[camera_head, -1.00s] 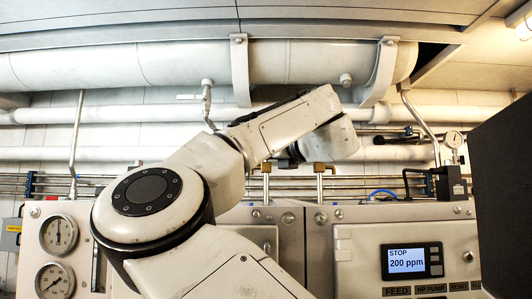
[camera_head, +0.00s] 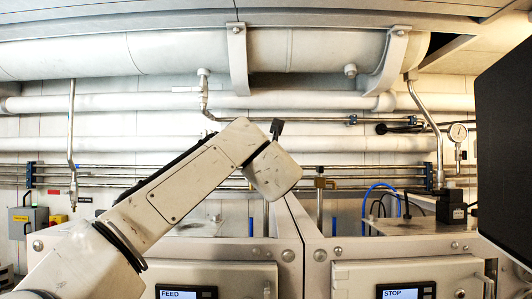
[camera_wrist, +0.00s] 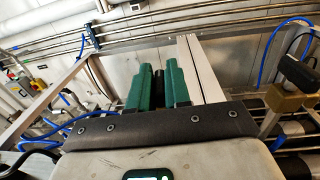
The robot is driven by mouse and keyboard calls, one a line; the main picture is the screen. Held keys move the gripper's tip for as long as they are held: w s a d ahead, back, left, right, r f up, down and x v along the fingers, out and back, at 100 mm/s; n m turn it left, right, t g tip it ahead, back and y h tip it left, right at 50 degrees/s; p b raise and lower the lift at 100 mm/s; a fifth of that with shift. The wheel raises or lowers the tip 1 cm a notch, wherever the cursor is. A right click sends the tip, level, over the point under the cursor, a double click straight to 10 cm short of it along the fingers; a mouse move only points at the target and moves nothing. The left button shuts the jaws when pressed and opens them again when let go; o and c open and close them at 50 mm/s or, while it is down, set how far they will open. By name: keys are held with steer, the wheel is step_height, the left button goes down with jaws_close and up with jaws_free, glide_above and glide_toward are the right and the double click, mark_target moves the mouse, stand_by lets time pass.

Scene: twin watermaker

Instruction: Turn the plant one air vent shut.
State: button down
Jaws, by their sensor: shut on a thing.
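In the wrist view, the two green fingers of my gripper (camera_wrist: 160,88) are close together, shut on a narrow dark thing, apparently the handle of the plant one air vent. Most of it is hidden between the fingers. In the head view my arm's end covers the vent's top and my fingers; only its thin pipe (camera_head: 265,217) shows below. A second brass valve (camera_head: 319,183) stands to the right on its own pipe. A brass valve with a black handle also shows at the right of the wrist view (camera_wrist: 288,102), apart from my fingers.
Two plant cabinets stand side by side, with displays reading FEED (camera_head: 180,294) and STOP (camera_head: 404,293). Thin pipes (camera_head: 130,168) run along the wall behind. Blue hoses (camera_head: 366,205) and a pressure gauge (camera_head: 458,132) are at the right. A dark panel (camera_head: 505,140) blocks the far right.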

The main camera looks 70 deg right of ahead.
steer(key=shift+m+g+p, duration=0.4)
steer(key=shift+g+p, duration=0.1)
steer(key=shift+p, duration=0.2)
steer(key=c, duration=1.2)
jaws_free()
steer(key=shift+o, duration=0.2)
steer(key=shift+a, duration=0.1)
steer(key=b+v, duration=0.2)
steer(key=v, duration=0.8)
steer(key=shift+a+f+b, duration=0.25)
steer(key=shift+a+b, duration=0.1)
steer(key=shift+a, duration=0.05)
